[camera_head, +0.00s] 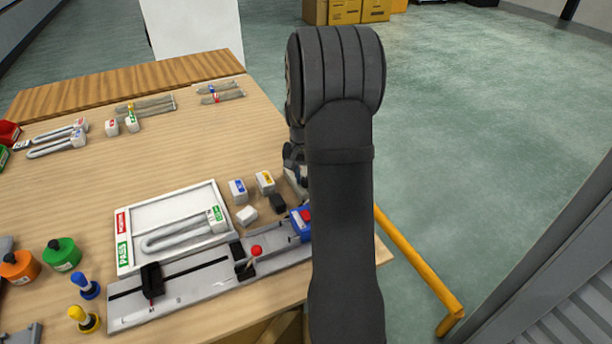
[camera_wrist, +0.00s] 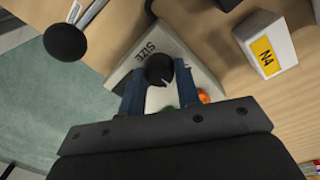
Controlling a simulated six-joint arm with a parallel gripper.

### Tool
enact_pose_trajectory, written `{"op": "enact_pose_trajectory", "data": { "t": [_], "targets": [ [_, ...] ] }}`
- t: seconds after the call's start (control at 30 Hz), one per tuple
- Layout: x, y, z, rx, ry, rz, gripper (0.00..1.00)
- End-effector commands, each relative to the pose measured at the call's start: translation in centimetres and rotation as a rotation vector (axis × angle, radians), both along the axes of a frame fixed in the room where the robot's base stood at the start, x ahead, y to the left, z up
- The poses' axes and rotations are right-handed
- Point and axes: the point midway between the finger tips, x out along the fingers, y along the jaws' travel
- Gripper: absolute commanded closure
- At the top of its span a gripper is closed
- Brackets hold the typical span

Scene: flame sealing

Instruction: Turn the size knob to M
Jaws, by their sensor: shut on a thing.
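The size knob (camera_wrist: 157,67) is a round black knob with a white mark, on a light grey panel (camera_wrist: 122,73) lettered SIZE in the wrist view. My gripper (camera_wrist: 160,82) has its two blue fingers on either side of the knob and is shut on it. The mark's exact setting cannot be told, and no M is readable. Parts of an orange and a green item show behind the fingers. In the head view my arm hides the knob and most of the gripper.
A white block marked N4 (camera_wrist: 267,48) stands right of the panel, and a black ball-ended lever (camera_wrist: 66,41) is at upper left in the wrist view. In the head view, a white tray (camera_head: 125,220) with a U-shaped tube and a grey rail fixture (camera_head: 195,290) lie left of my arm.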

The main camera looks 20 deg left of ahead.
Motion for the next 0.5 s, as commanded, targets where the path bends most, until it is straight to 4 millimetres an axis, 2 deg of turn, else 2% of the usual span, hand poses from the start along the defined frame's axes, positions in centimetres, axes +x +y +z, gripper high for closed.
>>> {"op": "enact_pose_trajectory", "data": {
  "t": [0.5],
  "targets": [
    [-0.06, -0.04, -0.04, -0.002, 0.003, -0.033, 0.93]
  ]
}}
